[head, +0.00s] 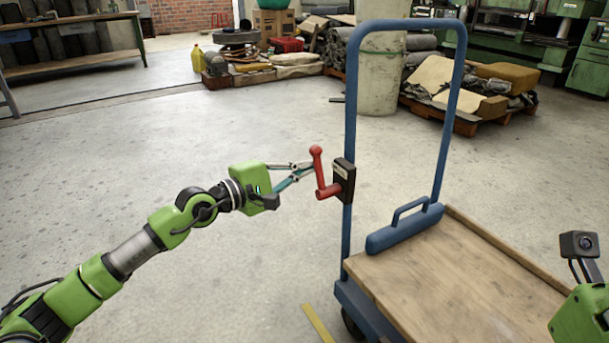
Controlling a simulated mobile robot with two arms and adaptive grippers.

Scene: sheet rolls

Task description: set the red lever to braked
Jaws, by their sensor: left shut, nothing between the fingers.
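The red lever (318,168) is on a black box (343,180) fixed to the left post of a blue cart handle (351,110). The lever's arm points up, leaning slightly left, with a rounded knob at its top. My left gripper (308,169) is shut and empty, its fingertips right beside the upper part of the lever; I cannot tell whether they touch it. Of my right arm, only a green part with a camera shows at the right edge; its gripper is out of view.
A yellow floor stripe (318,323) lies left of the cart. Pallets of material (470,90) stand behind. The concrete floor around my left arm is clear.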

